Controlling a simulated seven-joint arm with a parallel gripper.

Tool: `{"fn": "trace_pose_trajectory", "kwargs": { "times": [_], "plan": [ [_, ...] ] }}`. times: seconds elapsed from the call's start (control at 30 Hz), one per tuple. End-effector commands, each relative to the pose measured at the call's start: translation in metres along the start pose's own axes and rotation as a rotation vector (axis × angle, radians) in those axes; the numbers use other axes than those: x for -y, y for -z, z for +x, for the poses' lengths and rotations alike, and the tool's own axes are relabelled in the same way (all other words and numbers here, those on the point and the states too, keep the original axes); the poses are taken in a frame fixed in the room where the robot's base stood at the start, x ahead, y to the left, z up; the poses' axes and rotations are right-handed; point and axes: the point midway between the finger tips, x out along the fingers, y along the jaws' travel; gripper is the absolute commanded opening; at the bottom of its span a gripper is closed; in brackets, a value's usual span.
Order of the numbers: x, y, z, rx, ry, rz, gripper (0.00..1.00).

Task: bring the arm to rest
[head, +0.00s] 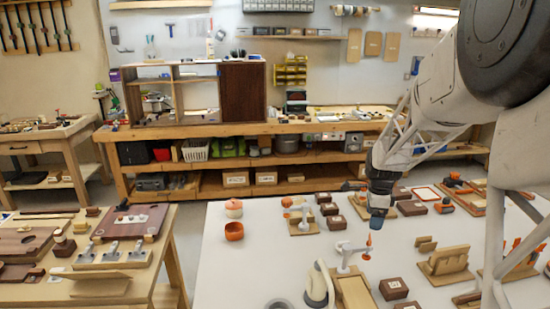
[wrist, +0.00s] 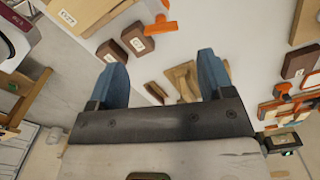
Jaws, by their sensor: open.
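My gripper (head: 378,212) hangs above the white table in the head view, at the end of my arm, which comes in from the upper right. In the wrist view my gripper (wrist: 165,80) shows two blue fingers spread wide apart. Nothing is held between them. Below and beyond the fingers lie a small dark block (wrist: 155,91) and a tan wooden piece (wrist: 182,80) on the table. The gripper looks clear of them, though its exact height cannot be told.
A wooden bench (head: 165,230) with tools stands at left. A long workbench with an open cabinet (head: 243,92) stands behind. The table's left front is fairly clear.

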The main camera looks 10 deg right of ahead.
Motion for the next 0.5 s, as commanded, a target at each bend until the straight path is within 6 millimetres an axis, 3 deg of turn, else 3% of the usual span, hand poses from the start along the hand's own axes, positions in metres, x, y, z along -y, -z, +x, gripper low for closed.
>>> {"fn": "trace_pose_trajectory", "kwargs": {
  "times": [0.27, 0.5],
  "plan": [
    [-0.029, -0.017, -0.024, -0.001, 0.020, -0.147, 0.74],
    [-0.086, -0.044, -0.062, -0.009, 0.055, -0.426, 0.74]
  ]
}}
